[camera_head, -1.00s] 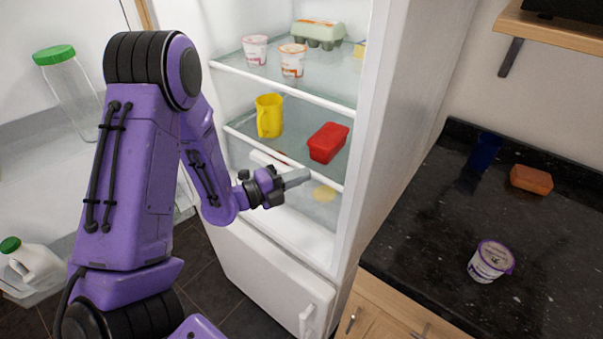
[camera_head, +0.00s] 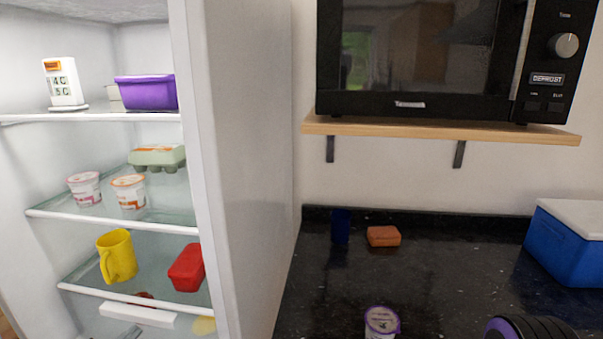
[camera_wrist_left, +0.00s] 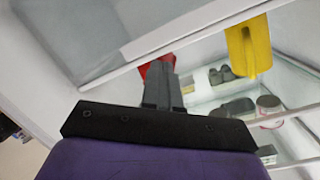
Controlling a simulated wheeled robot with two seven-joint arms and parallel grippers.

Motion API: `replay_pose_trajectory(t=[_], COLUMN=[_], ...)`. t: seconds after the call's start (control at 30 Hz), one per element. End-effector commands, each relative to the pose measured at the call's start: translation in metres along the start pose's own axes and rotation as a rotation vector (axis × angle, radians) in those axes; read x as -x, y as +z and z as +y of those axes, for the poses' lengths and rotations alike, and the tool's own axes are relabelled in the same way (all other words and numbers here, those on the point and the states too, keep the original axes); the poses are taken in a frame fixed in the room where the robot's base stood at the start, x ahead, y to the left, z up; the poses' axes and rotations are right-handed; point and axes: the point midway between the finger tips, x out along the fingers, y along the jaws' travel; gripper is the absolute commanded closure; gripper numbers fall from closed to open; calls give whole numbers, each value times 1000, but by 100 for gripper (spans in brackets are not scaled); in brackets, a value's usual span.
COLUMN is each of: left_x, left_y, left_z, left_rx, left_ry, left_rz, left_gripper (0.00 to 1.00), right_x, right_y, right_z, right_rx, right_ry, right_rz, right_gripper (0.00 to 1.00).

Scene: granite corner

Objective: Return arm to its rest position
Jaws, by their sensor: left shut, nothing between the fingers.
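Most of my left arm is out of the head view. My right gripper is not in view.
Fridge shelves hold the yellow mug (camera_head: 117,256), red container (camera_head: 187,268), yoghurt pots (camera_head: 129,192), egg carton (camera_head: 157,157) and purple tub (camera_head: 146,92). The dark counter (camera_head: 450,290) bears a sponge (camera_head: 383,236), a pot (camera_head: 381,322) and a blue box (camera_head: 566,250). A microwave (camera_head: 420,60) sits above.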

Motion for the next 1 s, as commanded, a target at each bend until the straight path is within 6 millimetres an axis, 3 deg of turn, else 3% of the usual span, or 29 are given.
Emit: replay_pose_trajectory(t=[0.13, 0.23, 0.3, 0.4, 0.5, 0.67, 1.0], left_x=[-1, 30, 64, 114, 150, 176, 176], left_y=[62, 110, 135, 156, 164, 173, 173], left_z=[55, 118, 165, 220, 259, 275, 274], left_rx=[579, 898, 1020, 1029, 992, 960, 959], left_ry=[-108, -245, -334, -369, -314, -282, -284], left_rz=[-359, -633, -810, -1004, -1115, -1184, -1182], left_gripper=[100, 100, 100, 100, 100, 100, 100], right_x=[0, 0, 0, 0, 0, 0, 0], right_y=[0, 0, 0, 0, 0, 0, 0], right_z=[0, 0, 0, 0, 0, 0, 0], right_rx=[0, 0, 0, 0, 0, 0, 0], right_ry=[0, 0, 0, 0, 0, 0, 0], right_rz=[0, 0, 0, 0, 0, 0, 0], right_gripper=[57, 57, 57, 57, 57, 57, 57])
